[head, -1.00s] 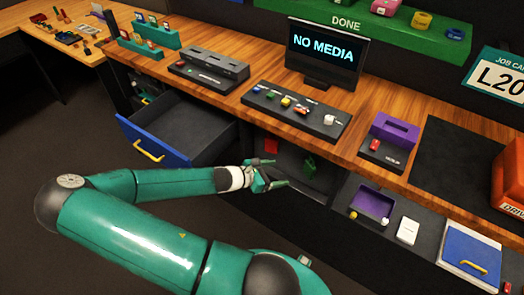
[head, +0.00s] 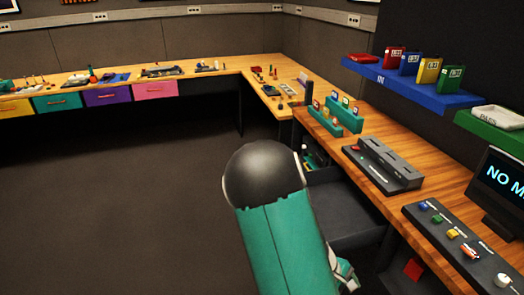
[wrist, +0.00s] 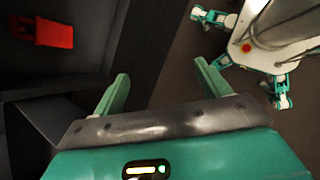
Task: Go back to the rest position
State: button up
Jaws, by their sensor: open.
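My gripper (wrist: 162,82) is open and empty in the wrist view, its two green fingers spread apart. No object stands between the fingers. In the head view only a small part of the gripper end shows beside my green arm link, at the lower right of centre. The rest is hidden by the link or cut off by the frame. The wrist view also shows my own body and legs at the upper right, beyond the fingers.
A grey drawer (head: 345,212) stands open below the wooden bench (head: 384,148), close to my arm. A red object (wrist: 48,33) lies in a dark compartment left of the gripper; it shows in the head view (head: 413,270). Floor (head: 120,200) at the left is clear.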

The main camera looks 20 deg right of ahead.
jog(key=w+a+r+m+t+y, duration=0.2)
jog(key=w+a+r, duration=0.1)
jog(key=a+r, duration=0.35)
jog(key=w+a+r+m+t+y, duration=0.1)
jog(key=w+a+r+t+y, duration=0.2)
jog(key=a+r, duration=0.4)
jog(key=s+a+r+m+t, duration=0.1)
jog(key=s+a+r+t, duration=0.1)
jog(key=a+r, duration=0.3)
jog(key=s+a+r+m+t, duration=0.1)
jog(key=s+a+r+t, duration=0.2)
jog(key=r, duration=1)
jog(key=shift+a+r, duration=0.25)
jog(key=shift+a, duration=1)
jog(key=c, duration=0.8)
jog(key=shift+s+d, duration=0.1)
jog(key=shift+d, duration=0.05)
jog(key=shift+c, duration=0.4)
